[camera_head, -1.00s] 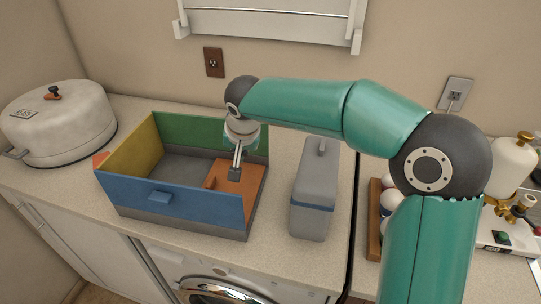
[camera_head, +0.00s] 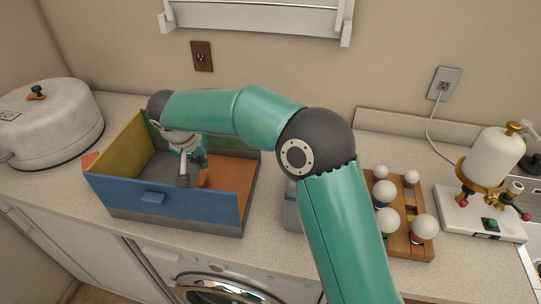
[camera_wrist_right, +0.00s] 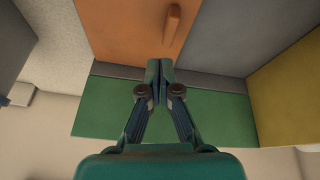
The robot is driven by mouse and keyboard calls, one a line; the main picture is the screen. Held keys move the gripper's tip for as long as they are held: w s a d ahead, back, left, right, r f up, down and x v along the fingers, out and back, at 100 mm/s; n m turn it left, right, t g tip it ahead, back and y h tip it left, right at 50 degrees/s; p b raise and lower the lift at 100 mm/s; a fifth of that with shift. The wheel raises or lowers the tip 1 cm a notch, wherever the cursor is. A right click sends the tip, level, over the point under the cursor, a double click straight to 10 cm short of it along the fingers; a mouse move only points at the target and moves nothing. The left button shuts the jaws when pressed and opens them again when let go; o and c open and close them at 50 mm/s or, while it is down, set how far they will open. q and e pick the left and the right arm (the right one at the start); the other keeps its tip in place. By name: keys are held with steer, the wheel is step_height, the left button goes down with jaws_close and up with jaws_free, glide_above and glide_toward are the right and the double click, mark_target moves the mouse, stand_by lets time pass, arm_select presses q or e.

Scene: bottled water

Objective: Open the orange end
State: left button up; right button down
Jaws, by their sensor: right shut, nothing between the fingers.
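The open box has a blue front wall (camera_head: 175,198), a yellow left wall (camera_head: 118,140), a green back wall (camera_head: 225,141) and a grey floor (camera_head: 140,175). Its orange end panel (camera_head: 235,178) lies flat inward at the right side. The orange handle (camera_head: 203,180) stands near the panel's left edge; panel (camera_wrist_right: 120,25) and handle (camera_wrist_right: 173,30) also show in the right wrist view. My right gripper (camera_head: 183,181) is shut and empty, pointing down inside the box, left of the handle. In the wrist view its fingertips (camera_wrist_right: 166,65) appear apart from the handle. My left gripper is not in view.
A grey bottle-like container (camera_head: 291,208) stands right of the box, partly hidden by my right arm. A wooden rack (camera_head: 400,243) with white round-topped items is further right. A white pot (camera_head: 60,130) stands left, and a white apparatus (camera_head: 495,165) at far right.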

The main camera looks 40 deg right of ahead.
stand_by(0.7)
steer(key=w+a+r+p, duration=0.2)
steer(key=w+a+r, duration=0.1)
steer(key=a+r, duration=0.5)
steer(key=shift+w+r+p, duration=0.25)
steer(key=shift+r+p, duration=0.1)
